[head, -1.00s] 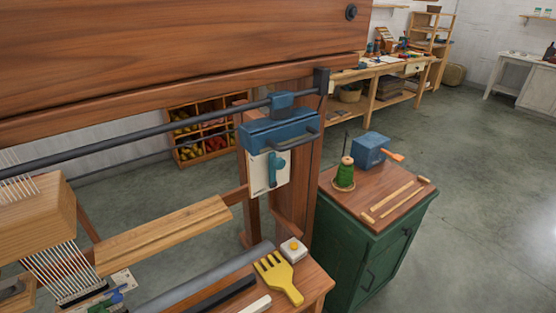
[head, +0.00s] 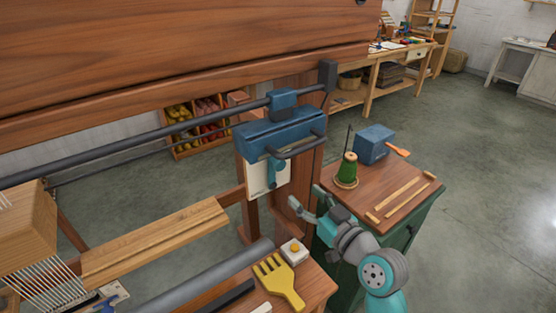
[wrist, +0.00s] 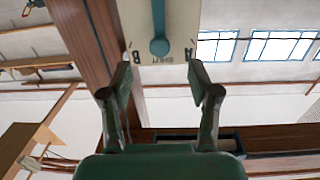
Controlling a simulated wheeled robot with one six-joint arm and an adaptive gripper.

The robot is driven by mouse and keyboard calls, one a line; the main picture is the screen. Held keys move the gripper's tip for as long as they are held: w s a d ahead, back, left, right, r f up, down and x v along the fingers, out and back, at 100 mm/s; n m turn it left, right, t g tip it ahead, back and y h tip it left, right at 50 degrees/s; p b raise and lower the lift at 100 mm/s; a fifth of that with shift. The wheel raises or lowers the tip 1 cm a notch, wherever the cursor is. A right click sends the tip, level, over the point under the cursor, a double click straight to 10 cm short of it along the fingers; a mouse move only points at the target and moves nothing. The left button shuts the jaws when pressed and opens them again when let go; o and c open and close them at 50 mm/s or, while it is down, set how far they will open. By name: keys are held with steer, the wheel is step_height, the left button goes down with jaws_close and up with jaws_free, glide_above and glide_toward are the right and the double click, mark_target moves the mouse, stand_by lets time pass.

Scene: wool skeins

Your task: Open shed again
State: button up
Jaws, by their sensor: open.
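The shed lever is a teal handle (head: 272,174) on a white plate (head: 256,186), below the blue housing (head: 278,134) on the loom's wooden post. In the wrist view the picture is upside down; the lever (wrist: 159,46) lies between the letters B and A on the plate (wrist: 178,25), roughly midway. My gripper (head: 307,197) is right of and below the plate in the head view. In the wrist view my gripper (wrist: 160,84) has its fingers wide apart, with nothing between them. The lever's end shows beyond the fingertips, apparently untouched.
A grey bar handle (head: 296,146) juts out from the housing. A yellow comb (head: 278,280) and a white button box (head: 294,251) lie on the loom's bench. A green cabinet (head: 400,247) at right carries a green spool (head: 347,169) and a blue box (head: 374,144).

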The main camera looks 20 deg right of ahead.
mark_target(281, 165)
steer(key=shift+n+y, duration=0.3)
steer(key=shift+n, duration=0.1)
steer(key=x, duration=0.4)
steer(key=r+x, duration=0.1)
steer(key=x, duration=0.3)
steer(key=r+x, duration=0.1)
steer(key=x, duration=0.3)
steer(key=shift+w+d+r, duration=0.1)
steer(key=shift+w+d, duration=0.15)
steer(key=shift+w, duration=0.05)
jaws_close()
